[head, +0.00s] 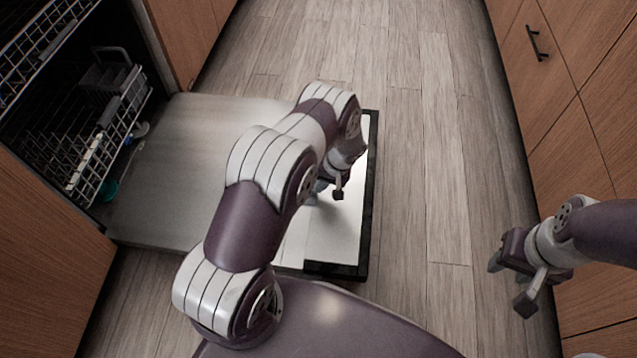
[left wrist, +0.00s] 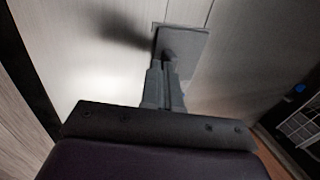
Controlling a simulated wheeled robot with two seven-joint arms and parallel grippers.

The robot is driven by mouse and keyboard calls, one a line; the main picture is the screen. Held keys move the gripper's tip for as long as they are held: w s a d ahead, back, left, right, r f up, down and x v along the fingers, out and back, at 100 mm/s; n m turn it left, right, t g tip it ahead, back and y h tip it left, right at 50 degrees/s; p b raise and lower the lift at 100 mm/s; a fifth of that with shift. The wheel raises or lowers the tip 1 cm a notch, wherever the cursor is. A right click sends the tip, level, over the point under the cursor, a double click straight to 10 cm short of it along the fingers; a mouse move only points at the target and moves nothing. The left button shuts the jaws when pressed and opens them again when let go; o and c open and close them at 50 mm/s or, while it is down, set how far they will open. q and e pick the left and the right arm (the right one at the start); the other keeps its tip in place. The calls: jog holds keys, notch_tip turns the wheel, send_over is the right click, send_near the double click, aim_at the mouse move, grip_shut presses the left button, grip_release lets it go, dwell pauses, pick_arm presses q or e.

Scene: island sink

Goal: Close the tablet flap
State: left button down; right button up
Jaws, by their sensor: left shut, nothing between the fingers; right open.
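The dishwasher door (head: 170,180) lies folded down and open, with a white inner panel near its black outer edge. In the left wrist view, a small grey square plate (left wrist: 183,42), which looks like the tablet flap, stands out from the pale door surface and casts a shadow to its left. My left gripper (left wrist: 165,72) is shut and empty, its fingertips right at the plate's lower edge; I cannot tell whether they touch. In the head view my left arm hides much of the door around this gripper. My right gripper (head: 511,284) is open and empty, over the floor at the right.
The dishwasher's lower rack (head: 85,155) holds a few items inside the cavity at the left. Wooden cabinets (head: 575,90) stand along the right, with a black handle (head: 538,43). The wood floor (head: 425,150) between is clear.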

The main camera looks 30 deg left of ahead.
pick_arm(q)
jog(key=shift+f, duration=0.15)
dwell(0.5)
jog(key=shift+s+a+f, duration=0.15)
jog(key=shift+s+a, duration=0.1)
jog(key=shift+a, duration=0.25)
jog(key=w+d+r+p, duration=0.3)
jog(key=d+r+p, duration=0.3)
jog(key=d+r, duration=0.3)
jog(key=shift+d, duration=0.2)
